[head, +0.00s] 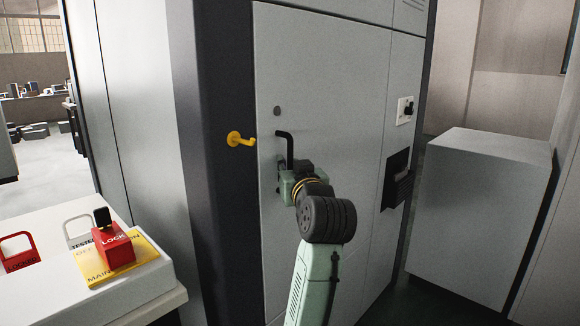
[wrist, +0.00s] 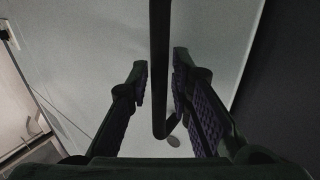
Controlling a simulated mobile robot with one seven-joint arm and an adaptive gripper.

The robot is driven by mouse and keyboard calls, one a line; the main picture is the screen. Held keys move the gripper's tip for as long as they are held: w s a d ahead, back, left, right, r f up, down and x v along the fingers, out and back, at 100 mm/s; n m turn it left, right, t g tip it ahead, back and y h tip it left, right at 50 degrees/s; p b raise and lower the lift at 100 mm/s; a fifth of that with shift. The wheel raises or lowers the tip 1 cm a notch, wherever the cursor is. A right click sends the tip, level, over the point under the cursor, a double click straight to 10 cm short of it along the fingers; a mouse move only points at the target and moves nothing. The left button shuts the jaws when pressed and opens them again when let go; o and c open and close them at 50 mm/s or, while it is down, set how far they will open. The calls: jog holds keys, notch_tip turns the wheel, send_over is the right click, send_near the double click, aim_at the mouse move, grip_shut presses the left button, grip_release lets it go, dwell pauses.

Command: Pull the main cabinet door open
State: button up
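The main cabinet door (head: 335,85) is a tall light-grey panel and looks closed in its dark frame. A black bar handle (head: 284,137) stands upright near its left edge. In the wrist view the handle (wrist: 160,60) runs down between the two fingers of my gripper (wrist: 160,78). The gripper is open, with a clear gap to the left finger and a narrower gap to the right one. In the head view my wrist hides most of the fingers and the handle's lower part.
A yellow hook (head: 241,139) sticks out from the frame left of the handle. A white table (head: 130,298) at the lower left bears a red lock (head: 116,250) and a yellow tag. A grey box-shaped cabinet (head: 475,215) stands at the right.

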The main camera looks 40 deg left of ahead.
jog(key=shift+c, duration=0.4)
grip_shut()
